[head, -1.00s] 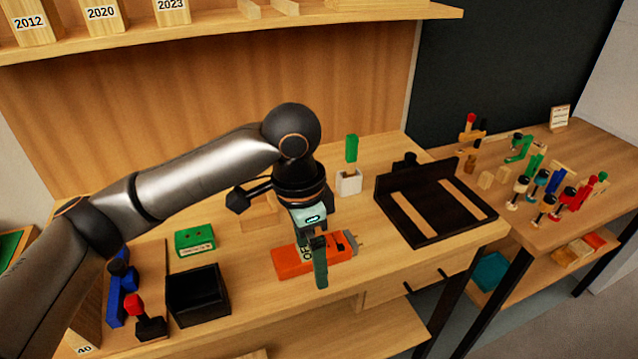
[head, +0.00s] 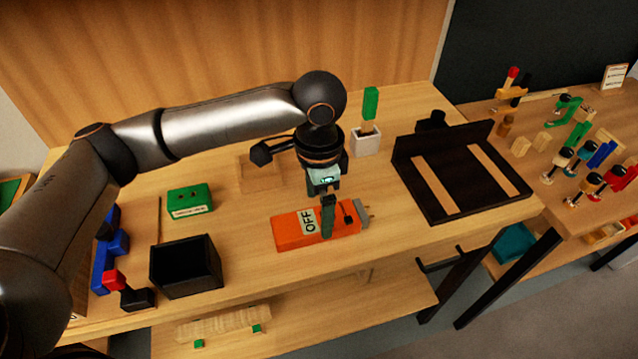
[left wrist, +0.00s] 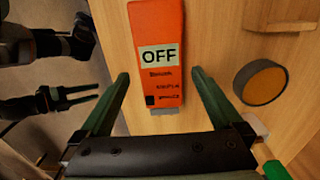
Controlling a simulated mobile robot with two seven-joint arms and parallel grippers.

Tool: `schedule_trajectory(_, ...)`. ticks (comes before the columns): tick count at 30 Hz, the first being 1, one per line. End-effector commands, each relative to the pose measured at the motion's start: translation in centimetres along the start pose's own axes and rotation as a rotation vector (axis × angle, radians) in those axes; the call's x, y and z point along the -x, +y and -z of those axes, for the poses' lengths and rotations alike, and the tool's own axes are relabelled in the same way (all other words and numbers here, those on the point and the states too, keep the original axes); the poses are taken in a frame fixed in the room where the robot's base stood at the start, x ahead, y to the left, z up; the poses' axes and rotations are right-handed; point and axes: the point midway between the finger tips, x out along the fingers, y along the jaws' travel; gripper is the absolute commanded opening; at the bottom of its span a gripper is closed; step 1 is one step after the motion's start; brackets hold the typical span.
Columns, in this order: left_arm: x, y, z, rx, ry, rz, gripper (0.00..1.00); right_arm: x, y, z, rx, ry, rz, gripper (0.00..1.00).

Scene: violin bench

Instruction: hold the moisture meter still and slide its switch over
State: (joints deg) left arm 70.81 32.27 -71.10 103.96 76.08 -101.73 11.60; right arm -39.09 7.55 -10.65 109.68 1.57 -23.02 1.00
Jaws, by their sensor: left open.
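The orange moisture meter (head: 290,233) lies flat on the bench with its OFF label facing up. It also shows in the left wrist view (left wrist: 158,25), its grey tip towards my gripper. A small black square (left wrist: 150,100), perhaps the switch, sits near that end. My left gripper (head: 328,236) is over the meter's tip end, pointing down. In the left wrist view its green fingers (left wrist: 158,75) are open on both sides of the meter, apart from it. My right gripper (left wrist: 97,93) is at the left of the wrist view, off the bench, its fingers apart and empty.
A black open box (head: 186,268) and a green box (head: 189,200) stand left of the meter. A white holder (head: 366,142) with a green-handled tool is behind it. A dark frame (head: 415,192) lies to the right. Bare bench lies in front of the meter.

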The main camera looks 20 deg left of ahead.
Motion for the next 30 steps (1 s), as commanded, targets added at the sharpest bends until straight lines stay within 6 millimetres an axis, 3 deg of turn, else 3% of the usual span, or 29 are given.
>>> schedule_trajectory(3,-2.0,0.0,-0.1,0.001,-0.002,-0.001,1.0,-0.3,-0.1,0.1,0.001,0.001,0.003,0.5)
schedule_trajectory(7,-3.3,-0.1,0.0,0.001,0.0,0.0,1.0,-0.4,-0.2,0.2,0.002,0.003,0.006,0.5)
schedule_trajectory(20,-4.0,0.0,0.0,0.0,0.0,0.0,0.99,-0.4,-0.4,0.8,0.003,0.014,0.009,0.5)
schedule_trajectory(30,-4.0,0.0,0.0,0.0,0.001,0.001,0.61,-0.4,-0.4,0.7,0.003,0.014,0.01,0.5)
